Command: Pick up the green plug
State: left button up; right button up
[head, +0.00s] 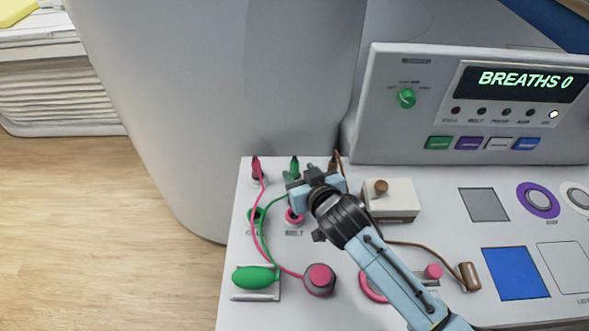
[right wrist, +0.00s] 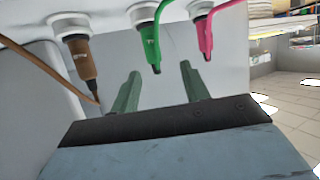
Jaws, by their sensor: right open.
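The green plug (head: 294,166) stands in the back row of the white panel, between a pink plug (head: 256,167) and a brown plug (head: 334,163). In the right wrist view the green plug (right wrist: 151,46) hangs into view with its cord looping to the right. My right gripper (head: 302,178) is just in front of the green plug in the head view, partly covering its lower part. In the right wrist view my right gripper (right wrist: 158,74) is open, with the plug's tip appearing between its two fingers. I cannot tell whether they touch. My left gripper is not in view.
The brown plug (right wrist: 80,58) and pink plug (right wrist: 205,38) flank the green one closely. A green bulb (head: 255,277), a pink knob (head: 319,279) and a white block (head: 391,200) sit on the panel. A grey console (head: 400,130) with a display rises behind.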

aim_at(297, 165)
jog(key=shift+w+a+f, duration=0.15)
jog(key=shift+w+f, duration=0.05)
jog(key=shift+w, duration=0.25)
jog(key=shift+w+a+f, duration=0.1)
jog(key=shift+w+f, duration=0.05)
jog(key=shift+w, duration=0.2)
jog(key=x, duration=0.4)
jog(key=shift+w+d+f+b, duration=0.1)
jog(key=shift+w+d+b, duration=0.05)
jog(key=shift+d+b, duration=0.25)
jog(key=shift+w+a+f, duration=0.15)
jog(key=shift+w+a, duration=0.05)
jog(key=shift+w, duration=0.1)
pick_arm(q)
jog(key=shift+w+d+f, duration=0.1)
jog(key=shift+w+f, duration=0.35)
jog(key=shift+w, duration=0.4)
pick_arm(e)
jog(key=shift+c, duration=0.8)
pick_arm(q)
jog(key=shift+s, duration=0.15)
pick_arm(e)
grip_shut()
